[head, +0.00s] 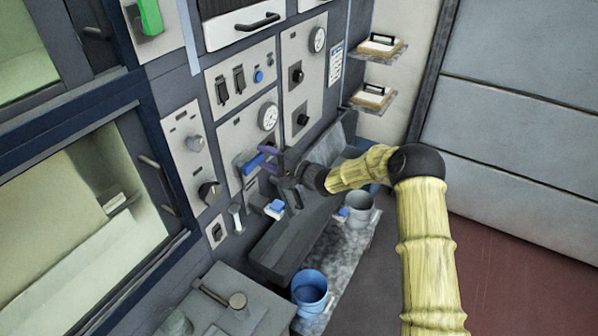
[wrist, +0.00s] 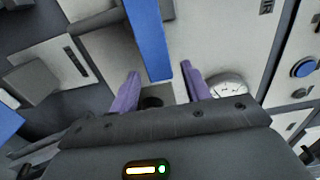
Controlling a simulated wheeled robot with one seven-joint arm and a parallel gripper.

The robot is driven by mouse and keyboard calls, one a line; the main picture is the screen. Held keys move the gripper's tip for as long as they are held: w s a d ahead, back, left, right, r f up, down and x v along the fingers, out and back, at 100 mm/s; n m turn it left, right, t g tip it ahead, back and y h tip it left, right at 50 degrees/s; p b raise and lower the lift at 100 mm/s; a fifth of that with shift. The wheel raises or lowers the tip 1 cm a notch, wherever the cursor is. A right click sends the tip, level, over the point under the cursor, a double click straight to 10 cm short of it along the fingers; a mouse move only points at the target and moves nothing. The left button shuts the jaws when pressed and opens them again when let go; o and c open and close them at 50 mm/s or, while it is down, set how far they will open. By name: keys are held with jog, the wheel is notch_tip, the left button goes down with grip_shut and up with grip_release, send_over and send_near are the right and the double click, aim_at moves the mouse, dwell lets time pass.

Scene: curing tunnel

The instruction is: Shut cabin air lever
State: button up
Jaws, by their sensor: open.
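The cabin air lever is a flat blue handle (head: 246,164) on the pale panel below a round gauge in the head view. In the wrist view the blue handle (wrist: 149,38) comes down from the top edge, and its end lies between my fingers. My gripper (head: 266,159) has purple fingers and is at the panel beside the lever. The wrist view shows my gripper (wrist: 160,72) open, one finger on each side of the handle. I cannot tell whether either finger touches it. My gripper partly hides the lever in the head view.
A round gauge (head: 268,116) is above the lever. A dark trough (head: 292,243) runs below my gripper. A blue bucket (head: 310,288) and a grey bucket (head: 357,208) stand lower down.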

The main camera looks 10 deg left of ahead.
jog(key=b+v, duration=0.4)
jog(key=v, duration=1.1)
jog(key=shift+d+b, duration=0.35)
jog(key=shift+b, duration=0.05)
jog(key=shift+f, duration=0.1)
jog(key=s+d+f+n+t+h, duration=0.1)
jog(key=s+d+h, duration=0.2)
jog(key=d+h, duration=0.4)
jog(key=s+d+f+n+h, duration=0.1)
jog(key=s+d+n+h, duration=0.15)
jog(key=d+h, duration=0.4)
jog(key=s+d+g+h, duration=0.1)
jog(key=s+d, duration=0.3)
jog(key=s, duration=0.6)
jog(key=s+d+n+g+h, duration=0.1)
jog(key=s+d+g+h, duration=0.1)
jog(key=s, duration=0.9)
jog(key=shift+s+d+g, duration=0.2)
jog(key=shift+d+g, duration=0.65)
jog(key=shift+g, duration=0.25)
